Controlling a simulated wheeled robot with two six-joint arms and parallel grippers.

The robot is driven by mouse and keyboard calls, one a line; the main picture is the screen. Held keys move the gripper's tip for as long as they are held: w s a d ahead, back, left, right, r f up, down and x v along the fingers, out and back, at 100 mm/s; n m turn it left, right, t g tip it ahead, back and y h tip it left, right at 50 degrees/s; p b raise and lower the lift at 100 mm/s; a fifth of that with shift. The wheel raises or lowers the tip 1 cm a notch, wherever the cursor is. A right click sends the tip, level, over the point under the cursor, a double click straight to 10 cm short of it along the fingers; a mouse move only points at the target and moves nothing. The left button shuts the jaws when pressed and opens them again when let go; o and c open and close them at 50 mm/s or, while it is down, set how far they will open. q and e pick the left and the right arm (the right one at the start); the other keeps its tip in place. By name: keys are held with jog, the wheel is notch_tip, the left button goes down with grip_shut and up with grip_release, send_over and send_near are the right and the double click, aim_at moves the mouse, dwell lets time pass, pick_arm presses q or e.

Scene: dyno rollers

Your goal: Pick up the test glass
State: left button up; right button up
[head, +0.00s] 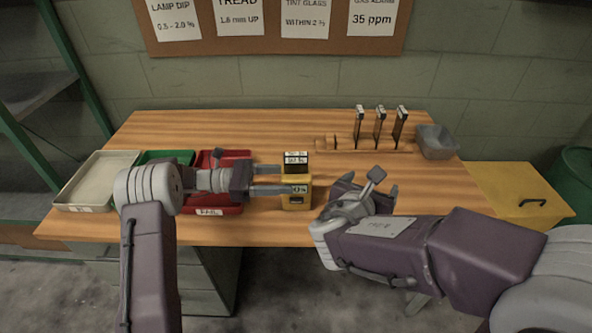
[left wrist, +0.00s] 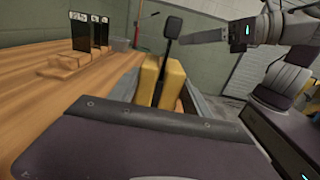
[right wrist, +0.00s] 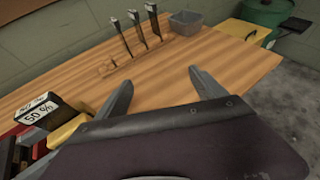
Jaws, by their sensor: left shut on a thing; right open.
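A dark test glass with a white label (head: 296,159) stands upright in the top of a yellow meter (head: 297,202). Its label, reading about 50 %, shows in the right wrist view (right wrist: 38,110). My left gripper (head: 268,180) comes in from the left and is shut on the yellow meter, which also shows in the left wrist view (left wrist: 174,80). My right gripper (head: 367,200) is open and empty, just right of the meter and apart from it. In the right wrist view its fingers (right wrist: 160,90) have only bare table between them.
A wooden rack (head: 370,151) with several dark labelled plates stands at the back. A grey bin (head: 436,142) is right of it. A white tray (head: 97,178), a green tray (head: 165,156) and a red tray (head: 222,210) stand at the left.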

jog(key=a+r+n+t+y, duration=0.2)
jog(key=a+r+n+y, duration=0.1)
jog(key=a, duration=0.5)
jog(key=n+t+y, duration=0.1)
jog(key=n+y, duration=0.1)
jog(key=y, duration=0.1)
send_near(296, 161)
jog(key=x, duration=0.5)
jog(key=shift+d, duration=0.35)
jog(key=x, duration=0.6)
jog(key=shift+a, duration=0.35)
jog(key=c, duration=1.7)
notch_tip(296, 161, up, 18)
jog(key=shift+r, duration=0.1)
pick_arm(q)
jog(key=o, duration=1.1)
jog(key=shift+o, duration=0.2)
